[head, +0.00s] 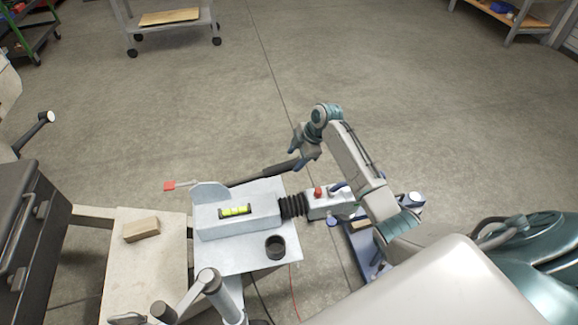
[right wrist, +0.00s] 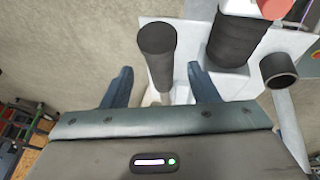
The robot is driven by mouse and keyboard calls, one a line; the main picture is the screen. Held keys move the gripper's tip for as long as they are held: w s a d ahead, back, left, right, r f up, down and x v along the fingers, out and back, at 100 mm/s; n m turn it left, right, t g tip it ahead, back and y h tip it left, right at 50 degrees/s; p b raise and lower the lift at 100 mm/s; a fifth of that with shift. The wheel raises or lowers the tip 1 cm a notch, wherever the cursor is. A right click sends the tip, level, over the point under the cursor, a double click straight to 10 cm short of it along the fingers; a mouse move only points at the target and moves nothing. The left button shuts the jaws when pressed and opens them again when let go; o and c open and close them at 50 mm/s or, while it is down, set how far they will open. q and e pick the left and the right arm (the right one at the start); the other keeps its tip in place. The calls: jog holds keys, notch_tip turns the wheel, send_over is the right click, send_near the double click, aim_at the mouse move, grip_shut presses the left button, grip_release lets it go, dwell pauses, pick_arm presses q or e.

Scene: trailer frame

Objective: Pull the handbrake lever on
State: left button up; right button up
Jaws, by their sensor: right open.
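The handbrake lever (head: 265,174) is a dark bar with a thick black grip, lying along the back edge of the light grey trailer coupling plate (head: 250,262). It slants from the plate's left back to the right. My right gripper (head: 303,152) is open at the grip end. In the right wrist view the black grip (right wrist: 157,57) shows between the two blue fingers (right wrist: 160,72), with gaps on both sides. Whether the fingers are level with the grip in depth I cannot tell.
A housing with a yellow-green spirit level (head: 235,211) stands on the plate, near black bellows (head: 292,206) and a coupling head with a red knob (head: 318,191). A black cup (head: 275,247) sits at the front. A wooden block (head: 141,229) lies left.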

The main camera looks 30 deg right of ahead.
aim_at(291, 162)
jog(key=x, duration=0.5)
jog(key=shift+f, duration=0.2)
grip_shut()
